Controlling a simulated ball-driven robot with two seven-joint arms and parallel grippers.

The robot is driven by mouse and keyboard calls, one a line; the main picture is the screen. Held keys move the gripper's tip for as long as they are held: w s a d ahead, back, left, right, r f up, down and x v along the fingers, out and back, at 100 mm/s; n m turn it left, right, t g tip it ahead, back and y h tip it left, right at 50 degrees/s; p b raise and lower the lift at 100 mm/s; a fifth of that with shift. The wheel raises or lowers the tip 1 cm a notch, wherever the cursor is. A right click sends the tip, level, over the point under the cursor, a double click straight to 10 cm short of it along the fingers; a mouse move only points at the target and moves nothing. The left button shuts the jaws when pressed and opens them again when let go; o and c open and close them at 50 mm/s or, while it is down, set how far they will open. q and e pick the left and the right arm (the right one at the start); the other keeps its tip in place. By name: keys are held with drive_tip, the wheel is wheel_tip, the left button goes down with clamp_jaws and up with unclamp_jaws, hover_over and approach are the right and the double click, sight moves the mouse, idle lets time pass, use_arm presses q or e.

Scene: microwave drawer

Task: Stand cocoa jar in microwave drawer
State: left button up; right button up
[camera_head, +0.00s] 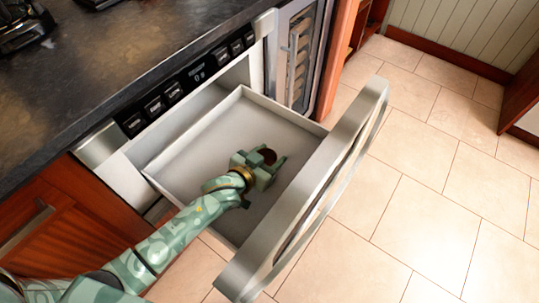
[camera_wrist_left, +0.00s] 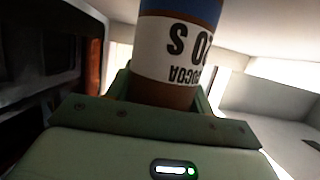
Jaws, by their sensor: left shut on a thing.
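The microwave drawer (camera_head: 190,158) is pulled open, with its grey tray bare apart from my gripper and the jar. My left gripper (camera_head: 268,160) is inside the drawer's outline, near its middle. It is shut on the cocoa jar (camera_head: 268,154), whose dark brown top shows between the fingers. In the left wrist view the cocoa jar (camera_wrist_left: 178,50) has a white label with dark letters, a blue band and brown ends. The gripper's fingers (camera_wrist_left: 160,88) lie on either side of it. I cannot tell whether the jar touches the drawer floor. My right gripper is not in view.
The drawer's thick steel front (camera_head: 318,190) with its handle stands at the right of the tray. A dark countertop (camera_head: 110,60) with dark appliances lies at the upper left. A wine cooler (camera_head: 297,55) stands beyond the drawer. The tiled floor (camera_head: 440,190) is clear at the right.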

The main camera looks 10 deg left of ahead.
use_arm(q)
drive_tip(key=o, duration=1)
drive_tip(key=shift+o, duration=0.5)
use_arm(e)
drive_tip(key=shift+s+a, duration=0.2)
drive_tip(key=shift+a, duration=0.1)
use_arm(q)
drive_tip(key=p+v, duration=0.1)
drive_tip(key=v, duration=0.1)
drive_tip(key=p+v, duration=0.1)
drive_tip(key=v, duration=0.1)
drive_tip(key=shift+r+p, duration=0.3)
drive_tip(key=shift+r, duration=0.1)
drive_tip(key=p+v, duration=0.3)
drive_tip(key=v, duration=0.4)
drive_tip(key=shift+s+a, duration=0.25)
drive_tip(key=shift+s, duration=0.15)
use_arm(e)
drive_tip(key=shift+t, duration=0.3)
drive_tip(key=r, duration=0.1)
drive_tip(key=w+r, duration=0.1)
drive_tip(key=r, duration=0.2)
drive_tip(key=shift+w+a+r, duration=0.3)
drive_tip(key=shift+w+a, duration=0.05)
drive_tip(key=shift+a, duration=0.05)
use_arm(q)
drive_tip(key=shift+f, duration=0.15)
